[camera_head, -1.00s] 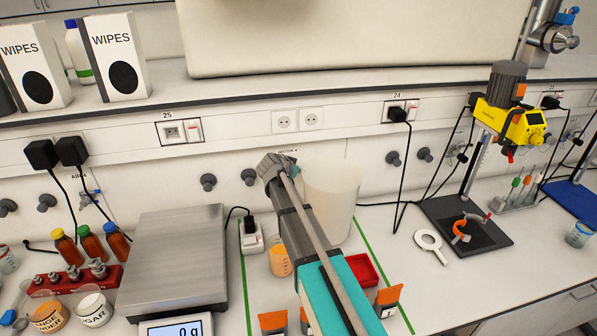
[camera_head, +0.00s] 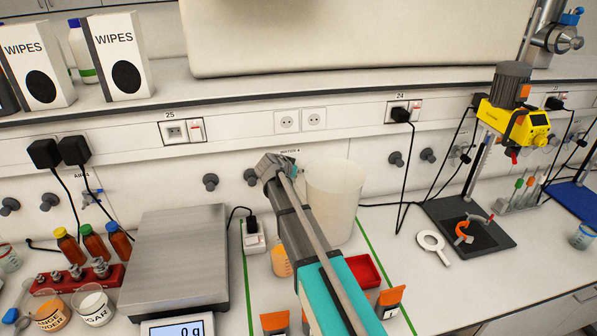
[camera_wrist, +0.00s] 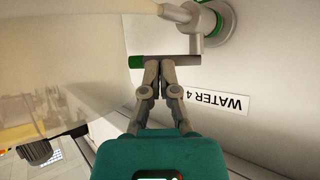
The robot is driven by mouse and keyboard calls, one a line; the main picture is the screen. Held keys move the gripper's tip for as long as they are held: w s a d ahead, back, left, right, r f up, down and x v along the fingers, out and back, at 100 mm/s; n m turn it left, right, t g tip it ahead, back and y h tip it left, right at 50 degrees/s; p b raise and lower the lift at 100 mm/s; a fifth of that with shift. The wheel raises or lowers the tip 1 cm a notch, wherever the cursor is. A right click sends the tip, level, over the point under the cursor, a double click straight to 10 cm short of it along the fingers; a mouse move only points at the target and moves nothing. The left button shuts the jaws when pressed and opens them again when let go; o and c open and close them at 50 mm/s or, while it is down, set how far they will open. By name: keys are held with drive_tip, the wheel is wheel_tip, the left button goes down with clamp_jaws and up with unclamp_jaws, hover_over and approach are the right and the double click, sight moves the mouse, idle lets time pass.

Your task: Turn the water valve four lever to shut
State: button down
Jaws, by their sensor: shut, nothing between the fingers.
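The water valve four shows in the wrist view as a grey fitting (camera_wrist: 207,22) with a green ring on the wall. A grey bar with a green end (camera_wrist: 136,62), seemingly its lever, runs sideways below the spout. The label WATER 4 (camera_wrist: 217,98) appears upside down beside it. My gripper (camera_wrist: 159,63) is shut and empty, its fingertips right at the bar; I cannot tell whether they touch it. In the head view my arm hides the valve and the fingers; only the wall label (camera_head: 289,152) shows above my wrist.
A large translucent container (camera_head: 338,205) stands close to the right of my arm and fills the left of the wrist view. A scale (camera_head: 177,262) stands to the left. A red tray (camera_head: 364,270) and orange-topped pouches (camera_head: 391,296) are nearby.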

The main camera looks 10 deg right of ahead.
drive_tip(key=shift+w+a, duration=0.1)
drive_tip(key=shift+a, duration=0.2)
idle(0.4)
drive_tip(key=s+d+p+v, duration=0.1)
drive_tip(key=p+v, duration=0.6)
drive_tip(key=v, duration=0.7)
drive_tip(key=shift+p, duration=0.4)
drive_tip(key=s+d+f+n+g+y+b, duration=0.1)
drive_tip(key=s+d+f+b, duration=0.1)
drive_tip(key=s+f, duration=0.2)
drive_tip(key=s+d+f+n+g+y+b, duration=0.1)
drive_tip(key=s+f+g+b, duration=0.1)
drive_tip(key=s+f, duration=0.2)
drive_tip(key=s+d+f+n+g+b, duration=0.1)
drive_tip(key=s+d+f+b, duration=0.1)
drive_tip(key=s+f, duration=0.2)
drive_tip(key=shift+s+d+f+n+g+y, duration=0.1)
drive_tip(key=shift+s+d+n+g+y, duration=0.2)
drive_tip(key=shift+s+d+y, duration=0.1)
drive_tip(key=s+f+n+g+y+b, duration=0.3)
drive_tip(key=s+f+n+y+b, duration=0.2)
drive_tip(key=s, duration=0.7)
wheel_tip(320, 180, down, 2)
drive_tip(key=shift+s+a+f, duration=0.15)
drive_tip(key=shift+s+f, duration=0.05)
drive_tip(key=shift+s, duration=0.2)
